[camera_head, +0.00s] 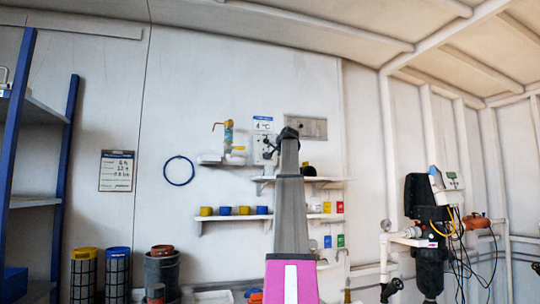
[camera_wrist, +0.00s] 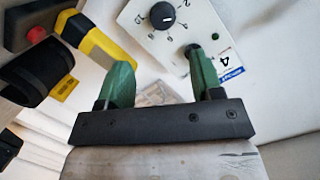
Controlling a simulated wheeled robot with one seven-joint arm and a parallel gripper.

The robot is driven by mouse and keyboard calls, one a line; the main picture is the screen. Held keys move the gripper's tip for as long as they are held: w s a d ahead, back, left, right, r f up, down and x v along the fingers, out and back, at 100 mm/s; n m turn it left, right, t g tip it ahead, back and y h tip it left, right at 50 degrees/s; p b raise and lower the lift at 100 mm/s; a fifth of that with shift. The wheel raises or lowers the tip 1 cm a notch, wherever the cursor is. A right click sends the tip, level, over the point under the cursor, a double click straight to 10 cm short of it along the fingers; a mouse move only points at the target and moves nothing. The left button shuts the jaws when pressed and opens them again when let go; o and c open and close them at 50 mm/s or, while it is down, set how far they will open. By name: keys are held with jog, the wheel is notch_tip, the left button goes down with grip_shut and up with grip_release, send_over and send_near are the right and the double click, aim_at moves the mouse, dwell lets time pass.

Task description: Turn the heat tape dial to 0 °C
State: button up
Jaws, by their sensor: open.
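The dial (camera_wrist: 162,15) is a round black knob with a white mark, on a white panel (camera_wrist: 212,22) printed with numbers. In the wrist view its mark points right, between the 2 and the 6. My gripper (camera_wrist: 162,78) is open and empty, its green fingers spread. The dial lies beyond the fingertips, apart from them. The right finger partly covers a small dark part (camera_wrist: 192,49) on the panel. In the head view the white box (camera_head: 259,150) on the wall is mostly hidden by my arm, and its dial cannot be made out.
A "4 °C" sign (camera_head: 262,124) hangs above the box, with a grey plate (camera_head: 306,127) to the right. A yellow and black object (camera_wrist: 95,42) is left of my fingers. Black filter equipment (camera_head: 430,225) stands at right.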

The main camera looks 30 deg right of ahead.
jog(key=w+d+f+g+y, duration=0.1)
jog(key=w+d+y, duration=0.1)
jog(key=w, duration=0.8)
jog(key=shift+f+m, duration=0.3)
jog(key=shift+f, duration=0.05)
jog(key=c, duration=0.9)
